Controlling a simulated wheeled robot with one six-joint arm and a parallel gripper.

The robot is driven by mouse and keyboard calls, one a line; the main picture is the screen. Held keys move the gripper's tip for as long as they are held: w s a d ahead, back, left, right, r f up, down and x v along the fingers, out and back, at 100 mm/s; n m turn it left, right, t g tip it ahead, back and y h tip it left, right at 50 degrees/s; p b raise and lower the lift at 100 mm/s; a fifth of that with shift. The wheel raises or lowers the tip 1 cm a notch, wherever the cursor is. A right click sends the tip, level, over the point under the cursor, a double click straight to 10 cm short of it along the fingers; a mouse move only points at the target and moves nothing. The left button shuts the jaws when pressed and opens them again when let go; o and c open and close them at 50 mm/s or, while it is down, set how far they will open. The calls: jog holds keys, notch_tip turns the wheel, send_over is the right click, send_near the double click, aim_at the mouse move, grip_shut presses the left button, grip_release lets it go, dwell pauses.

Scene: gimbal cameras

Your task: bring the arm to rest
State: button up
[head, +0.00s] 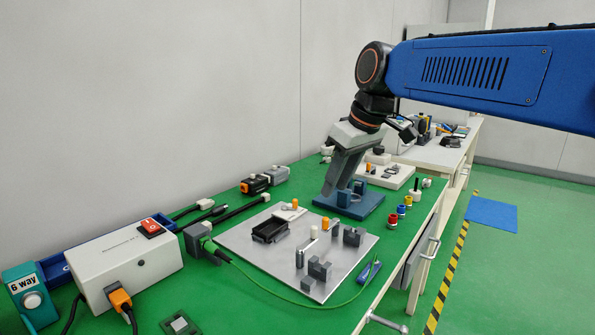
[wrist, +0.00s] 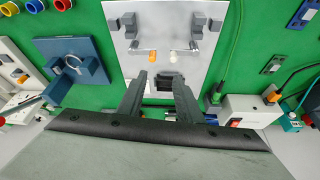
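My blue arm (head: 480,75) reaches in from the right in the head view, with its wrist bent down over the green bench. My gripper (head: 343,188) points down just behind and above a dark blue fixture block (head: 350,206); I cannot tell from the head view whether it touches it. In the wrist view my gripper (wrist: 160,88) has its two dark fingers apart, with nothing held between them. A black tray on the metal plate shows beyond the gap.
A metal plate (head: 255,255) carries the black tray (head: 270,230), grey blocks and small orange and white parts. A white box with a red switch (head: 125,263) stands at left. Coloured cups (head: 401,210) line the right edge.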

jog(key=s+d+f+m+t+h, duration=0.1)
jog(key=s+d+f+m+h, duration=0.2)
jog(key=s+d+f+m, duration=0.5)
jog(key=s+d+f, duration=1.2)
jog(key=s+f, duration=0.2)
jog(key=s, duration=0.1)
jog(key=shift+s+f+m+t, duration=0.3)
jog(key=shift+s+f, duration=0.05)
jog(key=shift+f, duration=0.05)
